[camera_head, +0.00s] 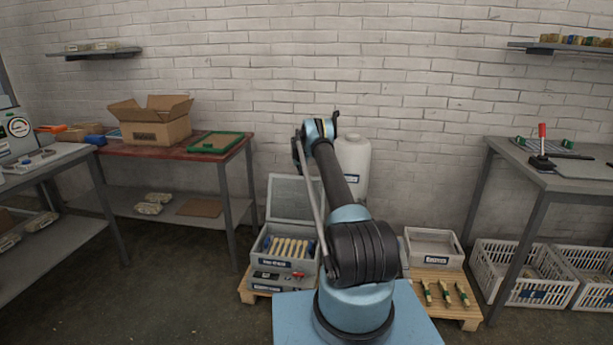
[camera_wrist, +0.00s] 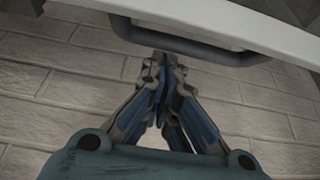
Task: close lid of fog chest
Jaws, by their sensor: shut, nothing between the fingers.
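The fog chest (camera_head: 264,266) is a light grey box on the floor pallet, with its lid (camera_head: 290,198) raised and leaning back. Wooden-handled pieces lie in its open top. In the wrist view a pale panel edge (camera_wrist: 235,14) with a dark bar handle (camera_wrist: 190,43) crosses the top; it looks like the lid's edge, but I cannot be sure. My gripper (camera_wrist: 162,78) is shut and empty, its fingertips just below the handle in the picture; contact cannot be told. In the head view my arm rises beside the lid and the fingers cannot be made out.
A white canister (camera_head: 354,160) stands behind my arm. A grey crate (camera_head: 434,245) and several green-handled brushes share the pallet (camera_head: 467,312) on the right. A red-topped table (camera_head: 182,150) stands left, a grey table (camera_head: 575,180) right. The brick wall is close behind.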

